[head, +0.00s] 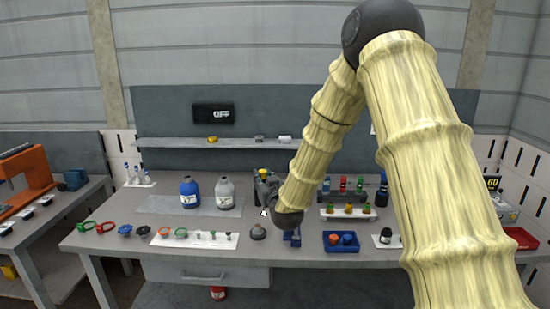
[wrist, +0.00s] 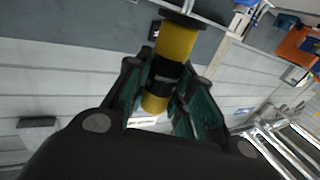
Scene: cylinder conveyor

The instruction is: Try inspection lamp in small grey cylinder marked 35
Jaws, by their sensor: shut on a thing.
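My gripper (wrist: 158,92) is shut on a yellow lamp-like cylinder with black bands (wrist: 176,42); its fingers lie on either side of the middle band. In the head view my gripper (head: 263,180) is above the middle of the bench, and the yellow end of the held thing (head: 263,172) shows at its top. A grey cylinder with a white label (head: 224,193) stands upright on a pale mat, left of my gripper and apart from it. Its label is too small to read, so I cannot confirm the 35.
A blue cylinder (head: 189,192) stands beside the grey one. Rings and small fittings lie along the bench front. A blue tray (head: 343,252) and a white rack (head: 347,218) are to the right. A black sign reading OFF (head: 213,113) hangs above the shelf (head: 180,144).

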